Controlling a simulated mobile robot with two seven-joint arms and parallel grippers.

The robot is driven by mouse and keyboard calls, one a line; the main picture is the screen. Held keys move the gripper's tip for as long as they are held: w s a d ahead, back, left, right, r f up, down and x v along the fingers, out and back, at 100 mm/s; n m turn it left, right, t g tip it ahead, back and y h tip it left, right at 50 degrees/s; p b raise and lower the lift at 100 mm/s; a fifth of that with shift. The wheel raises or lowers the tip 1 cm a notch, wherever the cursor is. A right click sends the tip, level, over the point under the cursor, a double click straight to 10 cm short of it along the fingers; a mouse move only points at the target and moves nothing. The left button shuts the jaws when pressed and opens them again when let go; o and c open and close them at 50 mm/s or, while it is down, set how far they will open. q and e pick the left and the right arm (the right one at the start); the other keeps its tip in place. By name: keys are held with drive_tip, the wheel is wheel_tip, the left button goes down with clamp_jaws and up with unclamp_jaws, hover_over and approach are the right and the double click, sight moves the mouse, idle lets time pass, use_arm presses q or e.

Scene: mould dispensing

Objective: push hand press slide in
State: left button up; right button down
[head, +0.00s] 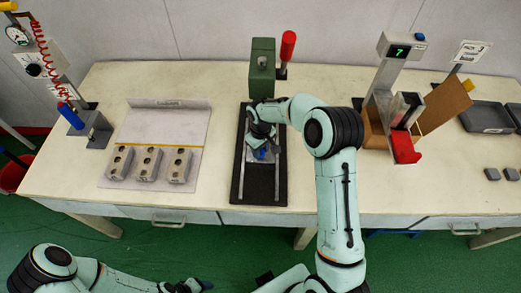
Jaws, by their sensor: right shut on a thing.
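The hand press (262,75) is a green block with a red-handled lever (288,45), standing at the back middle of the table. My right gripper (262,154) is over the slide in front of the press, shut on the slide; the arm hides much of the contact and a small blue part shows there. My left gripper (195,286) is low at the bottom edge, away from the table; its jaws are too small to read.
Several grey mould blocks (149,163) stand on a white board (186,125) to the left. A dispenser with a red hose (45,50) is at the far left. A display stand (385,80) with a red-fronted part and grey trays (485,117) are to the right.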

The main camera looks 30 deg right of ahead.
drive_tip(key=shift+s+a, duration=0.1)
drive_tip(key=c, duration=0.7)
unclamp_jaws()
drive_tip(key=shift+c, duration=0.2)
drive_tip(key=shift+r, duration=0.15)
wheel_tip(320, 180, up, 13)
drive_tip(key=shift+p, duration=0.35)
drive_tip(key=shift+c, duration=0.2)
